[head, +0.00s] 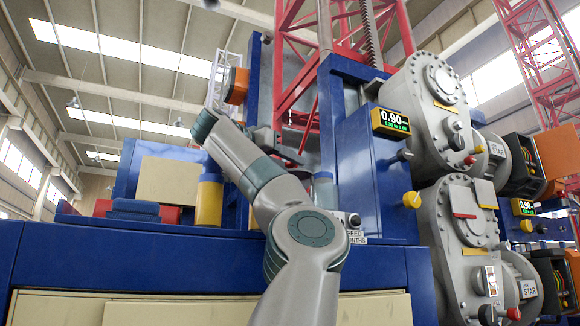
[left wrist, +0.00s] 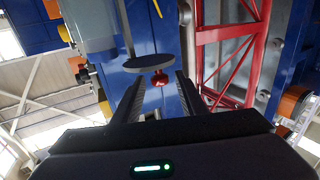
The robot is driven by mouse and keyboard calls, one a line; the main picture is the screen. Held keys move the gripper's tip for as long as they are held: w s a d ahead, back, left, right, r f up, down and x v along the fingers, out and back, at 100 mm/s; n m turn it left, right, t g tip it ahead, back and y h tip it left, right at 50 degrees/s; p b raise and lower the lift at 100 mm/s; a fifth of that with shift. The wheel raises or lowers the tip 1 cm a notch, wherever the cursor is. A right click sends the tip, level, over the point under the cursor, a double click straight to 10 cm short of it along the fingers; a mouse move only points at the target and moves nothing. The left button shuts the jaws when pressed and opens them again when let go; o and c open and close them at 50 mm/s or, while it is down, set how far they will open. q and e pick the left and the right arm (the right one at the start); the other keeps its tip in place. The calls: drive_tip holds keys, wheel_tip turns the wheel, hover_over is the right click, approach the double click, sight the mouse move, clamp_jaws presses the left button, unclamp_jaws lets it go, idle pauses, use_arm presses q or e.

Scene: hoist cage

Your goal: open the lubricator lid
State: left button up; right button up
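In the left wrist view a grey round disc (left wrist: 150,63), which looks like the lubricator lid, shows with a red knob (left wrist: 159,79) at its near edge. My left gripper (left wrist: 160,84) is open. Its two dark fingers stand apart on either side of the knob, with gaps visible; I cannot tell how far the knob is beyond the tips. In the head view my left gripper (head: 292,150) is at the blue column, above a pale blue-grey cylinder (head: 325,190) that may be the lubricator body. My arm hides part of this area. My right gripper is not in view.
The blue column (head: 365,160) with a display (head: 390,123) stands right of my arm. Grey motor housings (head: 425,95) are farther right. A yellow cylinder (head: 209,200) stands to the left. A blue cabinet (head: 130,258) lies in front. A red lattice mast (head: 300,60) rises behind.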

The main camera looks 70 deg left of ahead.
use_arm(q)
drive_tip(key=b+v, duration=0.5)
drive_tip(key=v, duration=1)
drive_tip(key=shift+s, duration=0.35)
drive_tip(key=shift+d, duration=0.1)
drive_tip(key=shift+w, duration=0.1)
drive_tip(key=w+a+n+g+y+p, duration=0.1)
drive_tip(key=w+n+g+y+p, duration=0.4)
drive_tip(key=w+n+g, duration=0.35)
drive_tip(key=w+d+n+g+y+p, duration=0.3)
drive_tip(key=w+d+n+g+y, duration=0.1)
drive_tip(key=w+g, duration=0.4)
drive_tip(key=shift+d+n+g+p, duration=0.4)
drive_tip(key=shift+d+n+g, duration=0.15)
drive_tip(key=shift+d, duration=0.55)
